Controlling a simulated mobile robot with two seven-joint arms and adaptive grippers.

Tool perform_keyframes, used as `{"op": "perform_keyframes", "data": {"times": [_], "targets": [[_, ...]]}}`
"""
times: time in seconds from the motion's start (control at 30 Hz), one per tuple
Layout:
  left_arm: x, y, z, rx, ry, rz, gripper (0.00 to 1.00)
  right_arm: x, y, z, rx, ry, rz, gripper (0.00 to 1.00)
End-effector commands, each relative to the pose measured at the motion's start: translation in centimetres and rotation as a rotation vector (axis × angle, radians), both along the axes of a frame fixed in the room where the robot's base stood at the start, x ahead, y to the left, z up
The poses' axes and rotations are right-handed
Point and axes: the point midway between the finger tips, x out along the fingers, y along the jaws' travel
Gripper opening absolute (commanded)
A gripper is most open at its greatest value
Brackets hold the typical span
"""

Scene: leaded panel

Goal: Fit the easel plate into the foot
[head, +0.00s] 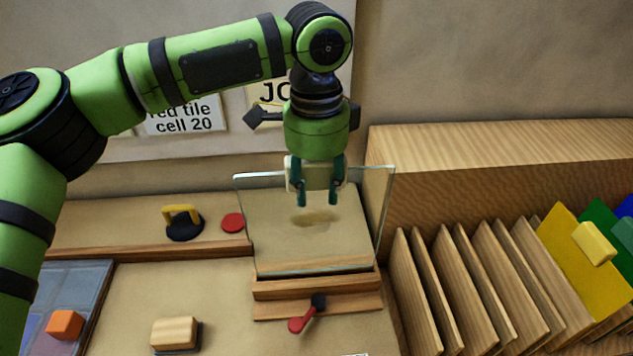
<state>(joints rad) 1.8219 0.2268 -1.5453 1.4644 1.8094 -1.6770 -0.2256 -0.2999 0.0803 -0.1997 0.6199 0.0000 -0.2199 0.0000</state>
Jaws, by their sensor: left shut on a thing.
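The easel plate (275,225) is a clear glass pane with a pale greenish edge, standing nearly upright in the middle of the head view. My left gripper (317,200) is shut at the plate's upper middle, fingers pointing down. The foot (315,288) is a wooden block below the plate. The plate's lower edge appears along the foot's back upper side; I cannot tell whether it sits in a slot or just above. A red lever (302,322) with a black end lies on the foot's front. My right gripper is not in view.
A wooden rack (470,280) with upright boards and coloured sheets (570,260) stands close on the right. Left are a yellow-handled black suction cup (184,224), a red disc (232,222), a wooden block (174,333) and an orange block (64,325). A wall is behind.

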Motion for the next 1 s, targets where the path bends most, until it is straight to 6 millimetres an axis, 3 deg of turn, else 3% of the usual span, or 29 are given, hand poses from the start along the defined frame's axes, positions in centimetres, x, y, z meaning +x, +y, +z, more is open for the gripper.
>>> {"op": "perform_keyframes", "data": {"times": [1.0], "targets": [[0.04, -0.04, 0.34, -0.003, -0.004, 0.000, 0.00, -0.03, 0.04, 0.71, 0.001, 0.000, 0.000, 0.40]]}}
